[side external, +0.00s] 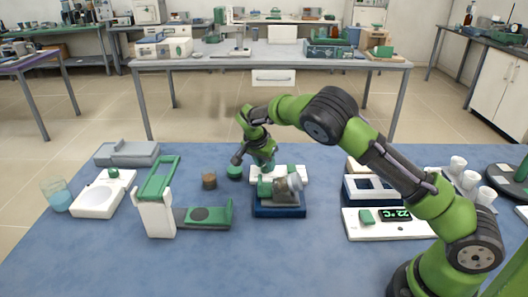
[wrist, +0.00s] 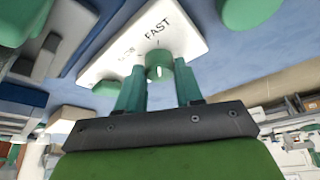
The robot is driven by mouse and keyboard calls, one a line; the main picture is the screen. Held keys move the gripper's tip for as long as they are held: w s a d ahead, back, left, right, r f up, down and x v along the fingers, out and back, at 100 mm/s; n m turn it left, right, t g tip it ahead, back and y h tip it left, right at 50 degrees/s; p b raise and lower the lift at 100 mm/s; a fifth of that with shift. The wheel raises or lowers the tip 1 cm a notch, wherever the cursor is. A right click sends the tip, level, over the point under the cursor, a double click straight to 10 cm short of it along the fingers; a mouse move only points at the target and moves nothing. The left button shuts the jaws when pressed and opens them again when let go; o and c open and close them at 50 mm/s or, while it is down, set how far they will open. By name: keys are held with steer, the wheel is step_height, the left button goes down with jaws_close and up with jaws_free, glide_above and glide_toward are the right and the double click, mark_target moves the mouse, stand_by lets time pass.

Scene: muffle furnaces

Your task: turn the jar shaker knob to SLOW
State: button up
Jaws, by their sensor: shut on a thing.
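The jar shaker has a dark blue base (side external: 279,211) with a jar (side external: 295,183) lying on top. Its white control panel (side external: 297,175) is behind the jar; in the wrist view the white panel (wrist: 185,38) carries the word FAST and a fainter, blurred label to its left. A green knob (wrist: 158,64) stands on the panel below the FAST label. My gripper (wrist: 160,80) has one finger on each side of the knob and is shut on it. In the side view my gripper (side external: 266,168) reaches down behind the jar, and the knob is hidden there. The knob's exact pointing is unclear.
A brown jar (side external: 209,181) and a green-topped item (side external: 234,172) stand left of the shaker. A green and white device (side external: 157,205) is farther left. A white scale (side external: 385,224) with a green display is on the right. The front of the table is clear.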

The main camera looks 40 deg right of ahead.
steer(key=n+t, duration=0.1)
steer(key=n, duration=0.3)
steer(key=shift+s+d+y, duration=0.1)
steer(key=shift+s+y, duration=0.05)
steer(key=shift+y, duration=0.25)
steer(key=n+t, duration=0.1)
steer(key=n, duration=0.2)
steer(key=shift+d+n+y, duration=0.1)
steer(key=shift+n+y, duration=0.3)
steer(key=n+t+y, duration=0.1)
steer(key=n, duration=0.2)
steer(key=shift+d, duration=0.1)
steer(key=shift+n+y, duration=0.9)
steer(key=shift+n, duration=1.2)
steer(key=o, duration=1)
steer(key=shift+o, duration=0.2)
steer(key=shift+s, duration=0.1)
